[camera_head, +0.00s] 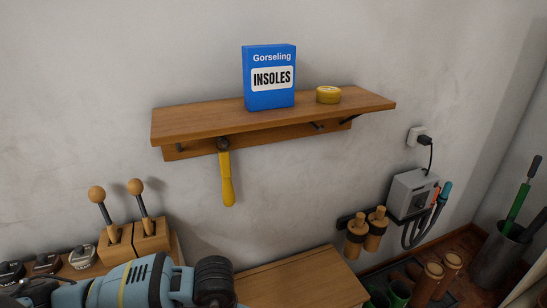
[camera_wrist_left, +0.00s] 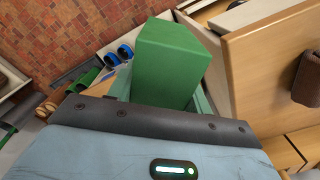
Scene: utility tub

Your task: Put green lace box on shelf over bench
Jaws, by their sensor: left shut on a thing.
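The green lace box (camera_wrist_left: 172,58) shows as a plain green block in the left wrist view. My left gripper (camera_wrist_left: 163,98) is shut on it; the box hides most of the fingers. In the head view only my left arm shows at the bottom left, and neither the gripper nor the green box is seen. The wooden shelf (camera_head: 195,121) is on the wall, above the wooden bench top (camera_head: 300,282). My right gripper is in neither view.
On the shelf stand a blue insoles box (camera_head: 270,91) and a round yellow tin (camera_head: 328,95). The shelf's left part is bare. A yellow-handled tool (camera_head: 227,178) hangs below. Wooden blocks with knobbed levers (camera_head: 132,238) stand at the left, and a grey wall unit (camera_head: 412,192) at the right.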

